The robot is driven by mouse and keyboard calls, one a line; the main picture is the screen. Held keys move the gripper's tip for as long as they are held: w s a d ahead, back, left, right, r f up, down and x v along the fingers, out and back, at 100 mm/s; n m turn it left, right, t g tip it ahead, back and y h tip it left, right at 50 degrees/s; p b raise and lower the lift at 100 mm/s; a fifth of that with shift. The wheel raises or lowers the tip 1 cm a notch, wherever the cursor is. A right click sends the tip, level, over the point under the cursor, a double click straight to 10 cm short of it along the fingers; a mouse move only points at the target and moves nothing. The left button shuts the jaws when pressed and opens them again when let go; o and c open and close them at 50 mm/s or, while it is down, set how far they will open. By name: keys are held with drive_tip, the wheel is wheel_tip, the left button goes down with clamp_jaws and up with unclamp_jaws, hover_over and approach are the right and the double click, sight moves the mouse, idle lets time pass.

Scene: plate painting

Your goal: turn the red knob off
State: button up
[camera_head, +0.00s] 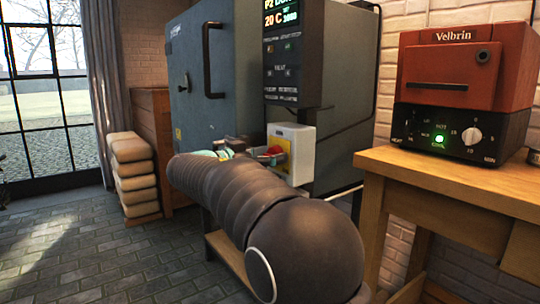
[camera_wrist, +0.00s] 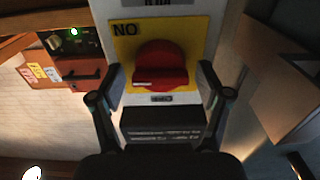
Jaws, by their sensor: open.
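The red knob (camera_wrist: 160,57) is round with a raised bar across it, on a yellow plate (camera_wrist: 187,30). The bar lies level in the wrist view, with a pale mark near its left end. A label at the plate's upper left appears as "NO"; a smaller label below the knob is too small to read. My gripper (camera_wrist: 159,82) is open, one finger on each side of the knob and apart from it. In the head view, the red knob (camera_head: 275,150) shows at the white switch box (camera_head: 299,150), partly hidden by my gripper and arm.
The switch box is on the side of a large grey kiln (camera_head: 232,68) with a door handle and display. A wooden table (camera_head: 455,180) with a red Velbrin oven (camera_head: 463,68) stands at right. Stacked sacks (camera_head: 135,165) stand at left. Tiled floor is clear at front left.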

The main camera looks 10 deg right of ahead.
drive_tip(key=shift+d, duration=0.1)
drive_tip(key=c, duration=1.1)
drive_tip(key=shift+c, duration=0.2)
drive_tip(key=shift+n, duration=0.4)
drive_tip(key=n, duration=0.3)
drive_tip(key=shift+w+n, duration=0.1)
drive_tip(key=shift+n, duration=0.2)
drive_tip(key=n+p, duration=0.1)
drive_tip(key=n, duration=0.3)
drive_tip(key=shift+n, duration=0.3)
drive_tip(key=n+p, duration=0.2)
drive_tip(key=n, duration=0.2)
drive_tip(key=shift+w+n, duration=0.1)
drive_tip(key=shift+n, duration=0.2)
drive_tip(key=shift+f+n+p, duration=0.2)
drive_tip(key=shift+n+p, duration=1.3)
drive_tip(key=shift+n, duration=0.7)
